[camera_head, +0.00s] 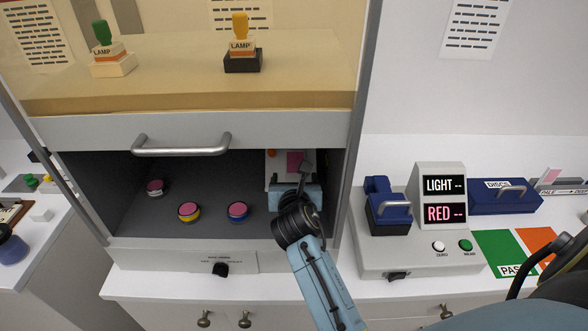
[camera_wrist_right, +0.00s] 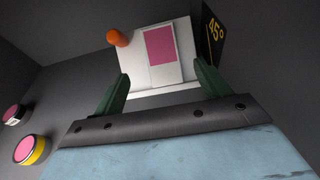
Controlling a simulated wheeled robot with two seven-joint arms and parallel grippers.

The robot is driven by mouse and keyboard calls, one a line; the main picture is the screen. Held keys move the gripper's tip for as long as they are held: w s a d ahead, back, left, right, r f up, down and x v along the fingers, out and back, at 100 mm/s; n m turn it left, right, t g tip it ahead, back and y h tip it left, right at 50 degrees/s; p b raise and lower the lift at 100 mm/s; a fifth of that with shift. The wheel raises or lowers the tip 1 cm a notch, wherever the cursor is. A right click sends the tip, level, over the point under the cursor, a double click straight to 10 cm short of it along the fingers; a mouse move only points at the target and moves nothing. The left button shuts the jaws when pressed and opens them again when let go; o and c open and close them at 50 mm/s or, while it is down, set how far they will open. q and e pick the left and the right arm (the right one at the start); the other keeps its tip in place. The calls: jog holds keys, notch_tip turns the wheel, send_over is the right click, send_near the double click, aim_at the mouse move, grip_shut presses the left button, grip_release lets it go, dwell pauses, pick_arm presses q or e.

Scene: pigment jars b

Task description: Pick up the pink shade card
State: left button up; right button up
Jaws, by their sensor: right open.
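The pink shade card (camera_head: 294,160), a pale strip with a pink patch, is at the back right inside the dark booth. In the right wrist view the card (camera_wrist_right: 160,46) rests against a white stand (camera_wrist_right: 130,62) with an orange peg (camera_wrist_right: 117,37) at its upper left. My right gripper (camera_head: 297,180) reaches into the booth in front of the card. Its two dark green fingers (camera_wrist_right: 161,75) are apart, one to each side of the card's lower part, with nothing visibly held. Contact with the card cannot be told. My left gripper is not in view.
A black "45°" plate (camera_wrist_right: 213,38) stands close right of the card. Pink-topped jars, yellow-banded (camera_head: 189,211), blue-banded (camera_head: 238,211) and pale (camera_head: 155,187), stand on the booth floor. The raised sash handle (camera_head: 181,149) hangs above the opening. A meter (camera_head: 440,195) stands outside, right.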

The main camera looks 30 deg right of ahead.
aim_at(295, 166)
jog(key=shift+x, duration=3.15)
jog(key=shift+d, duration=0.1)
jog(key=shift+s, duration=0.1)
jog(key=c, duration=1)
jog(key=shift+c, duration=0.2)
